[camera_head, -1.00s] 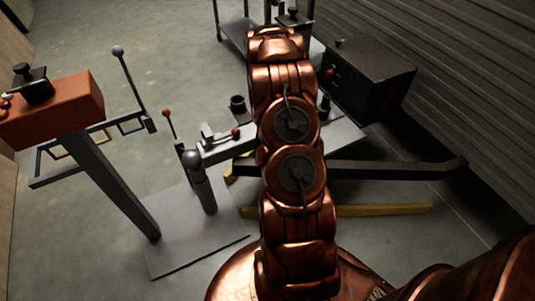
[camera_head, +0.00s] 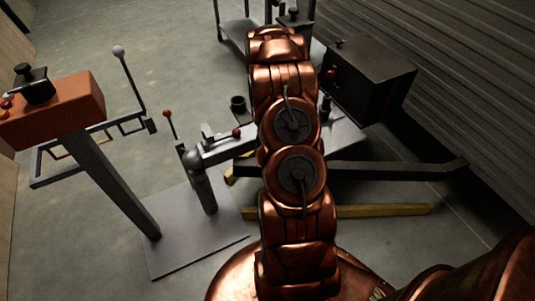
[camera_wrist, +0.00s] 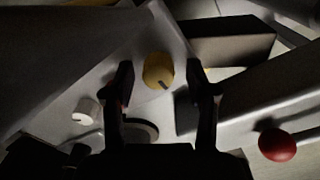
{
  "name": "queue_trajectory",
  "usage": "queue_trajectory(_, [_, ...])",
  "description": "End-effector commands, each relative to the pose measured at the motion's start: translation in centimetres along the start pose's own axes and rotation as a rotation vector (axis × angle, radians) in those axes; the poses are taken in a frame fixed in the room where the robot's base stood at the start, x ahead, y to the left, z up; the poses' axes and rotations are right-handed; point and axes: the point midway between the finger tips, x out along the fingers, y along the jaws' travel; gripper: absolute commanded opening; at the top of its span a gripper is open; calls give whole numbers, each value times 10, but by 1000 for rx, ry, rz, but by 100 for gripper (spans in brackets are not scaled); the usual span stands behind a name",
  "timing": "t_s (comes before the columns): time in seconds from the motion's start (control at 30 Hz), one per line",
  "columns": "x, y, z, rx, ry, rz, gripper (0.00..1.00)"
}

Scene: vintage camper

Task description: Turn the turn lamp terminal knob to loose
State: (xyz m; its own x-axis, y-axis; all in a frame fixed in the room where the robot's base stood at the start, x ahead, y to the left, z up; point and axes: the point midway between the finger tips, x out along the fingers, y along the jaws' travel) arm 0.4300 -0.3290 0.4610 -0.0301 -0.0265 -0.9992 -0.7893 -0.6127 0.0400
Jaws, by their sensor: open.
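A round yellow knob (camera_wrist: 157,68) with a short dark mark on its lower edge sits on a pale grey panel (camera_wrist: 60,73) in the wrist view. A smaller white knob (camera_wrist: 85,112) with a dark mark lies to its lower left. No label is readable, so I cannot tell which is the lamp terminal knob. My gripper (camera_wrist: 160,75) is open. Its two dark fingers stand left and right of the yellow knob in the picture, with gaps on both sides and no visible contact. In the head view my copper arm hides the gripper and the knobs.
A red ball (camera_wrist: 277,145) is at the lower right of the wrist view, below a thick grey bar (camera_wrist: 265,95). In the head view an orange box (camera_head: 60,110) stands on a post at left and a black cabinet (camera_head: 365,75) at right. Floor is free at upper left.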

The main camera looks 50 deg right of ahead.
Motion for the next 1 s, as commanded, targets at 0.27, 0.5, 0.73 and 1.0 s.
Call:
queue_trajectory(0.27, [-5, 0, 0, 0, 0, 0, 57])
queue_trajectory(0.5, [-28, 0, 0, 0, 1, 0, 57])
queue_trajectory(0.73, [-65, -1, -2, 0, 5, -1, 57])
queue_trajectory(1.0, [-107, -1, -2, -1, 5, -1, 57])
